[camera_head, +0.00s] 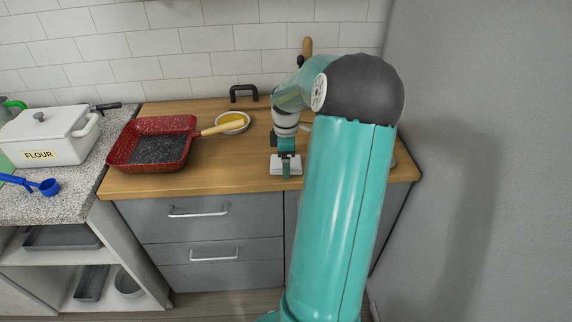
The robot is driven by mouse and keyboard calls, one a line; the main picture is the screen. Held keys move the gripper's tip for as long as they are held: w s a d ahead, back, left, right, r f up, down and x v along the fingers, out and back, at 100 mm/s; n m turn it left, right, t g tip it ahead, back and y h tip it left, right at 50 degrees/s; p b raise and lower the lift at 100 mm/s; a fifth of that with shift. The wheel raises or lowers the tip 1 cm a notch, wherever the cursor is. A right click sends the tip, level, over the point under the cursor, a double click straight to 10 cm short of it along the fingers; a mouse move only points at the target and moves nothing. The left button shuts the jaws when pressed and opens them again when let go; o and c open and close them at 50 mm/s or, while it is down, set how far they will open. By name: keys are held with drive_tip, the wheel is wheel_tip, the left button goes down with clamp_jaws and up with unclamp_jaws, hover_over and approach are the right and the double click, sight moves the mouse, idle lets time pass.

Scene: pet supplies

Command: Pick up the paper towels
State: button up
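My gripper (286,171) points down at the front of the wooden counter, and my teal arm rises in front of it on the right. A small whitish block (277,167) shows right at my gripper, low over or on the wood. I cannot tell whether it is the paper towels or part of my gripper. No paper towels can be clearly made out. The finger gap is too small to see, so I cannot tell whether the gripper is open or shut.
A white flour box (40,136) and blue scoop (49,187) are left. A grey wall (480,160) bounds the right.

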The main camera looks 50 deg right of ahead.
drive_tip(key=shift+f, duration=0.2)
drive_tip(key=c, duration=1)
drive_tip(key=shift+r, duration=0.15)
drive_tip(key=shift+c, duration=0.2)
drive_tip(key=shift+r, duration=0.2)
drive_tip(key=r, duration=0.3)
drive_tip(key=shift+s+r, duration=0.1)
drive_tip(key=shift+s, duration=0.15)
drive_tip(key=s+a+r, duration=0.4)
drive_tip(key=s+r, duration=0.5)
drive_tip(key=s, duration=0.4)
